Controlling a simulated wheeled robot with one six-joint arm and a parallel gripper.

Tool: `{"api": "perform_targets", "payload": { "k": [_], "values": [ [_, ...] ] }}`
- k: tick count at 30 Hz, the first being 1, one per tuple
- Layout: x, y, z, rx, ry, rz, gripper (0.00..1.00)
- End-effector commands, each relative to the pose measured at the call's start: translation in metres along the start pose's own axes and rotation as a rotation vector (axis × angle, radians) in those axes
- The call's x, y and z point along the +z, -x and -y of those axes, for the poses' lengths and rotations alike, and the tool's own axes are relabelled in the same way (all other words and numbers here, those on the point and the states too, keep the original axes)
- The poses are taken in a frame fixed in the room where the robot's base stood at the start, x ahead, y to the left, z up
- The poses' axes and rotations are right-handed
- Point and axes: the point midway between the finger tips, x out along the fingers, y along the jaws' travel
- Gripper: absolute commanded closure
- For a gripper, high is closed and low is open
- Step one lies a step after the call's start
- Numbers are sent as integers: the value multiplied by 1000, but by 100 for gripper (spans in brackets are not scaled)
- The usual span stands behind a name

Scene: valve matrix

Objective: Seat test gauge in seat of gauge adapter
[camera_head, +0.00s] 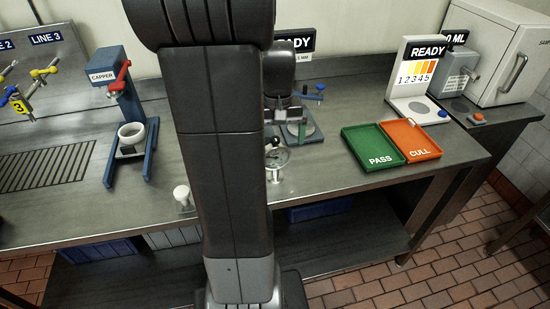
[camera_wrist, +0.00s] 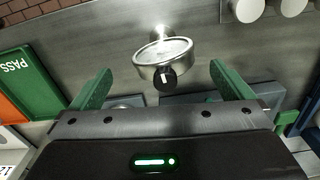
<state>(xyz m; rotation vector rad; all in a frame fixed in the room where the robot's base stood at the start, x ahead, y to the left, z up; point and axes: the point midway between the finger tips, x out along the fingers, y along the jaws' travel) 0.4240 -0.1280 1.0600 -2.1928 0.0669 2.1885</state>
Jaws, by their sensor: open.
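The test gauge, with a round pale face and a steel rim, stands near the front of the bench in the head view (camera_head: 277,157). In the wrist view the gauge (camera_wrist: 160,50) lies ahead of my gripper (camera_wrist: 160,70), roughly centred between the green fingers, with a black knob on its near side. The fingers are open and apart, and I see no contact with the gauge. A bright metal stem shows past the gauge's far rim. I cannot clearly identify the gauge adapter or its seat; my arm hides part of the bench in the head view.
A green PASS tray (camera_head: 372,148) and an orange CULL tray (camera_head: 412,139) lie to the right. A blue capper stand (camera_head: 128,110) is on the left. A small pale-topped post (camera_head: 182,195) stands near the front edge. The bench between the capper and my arm is mostly clear.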

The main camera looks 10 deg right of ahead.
Motion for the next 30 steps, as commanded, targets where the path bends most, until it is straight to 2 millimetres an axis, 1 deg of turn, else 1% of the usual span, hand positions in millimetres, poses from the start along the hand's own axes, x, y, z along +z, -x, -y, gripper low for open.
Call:
{"api": "perform_targets", "payload": {
  "k": [6, 9, 17, 18, 20, 21, 25, 26, 30],
  "values": [
    [-4, -31, 5, -1, 0, 6, 0],
    [-4, -41, 5, -1, 0, 5, 0],
    [-5, -44, 5, 0, 0, 1, 0],
    [-5, -44, 5, 0, 0, 1, 4],
    [-5, -44, 5, 0, 0, 1, 16],
    [-5, -44, 5, 0, 0, 1, 24],
    [-5, -44, 5, 0, 0, 1, 49],
    [-5, -44, 5, 0, 0, 0, 51],
    [-5, -44, 5, 0, 0, 0, 51]
  ]
}}
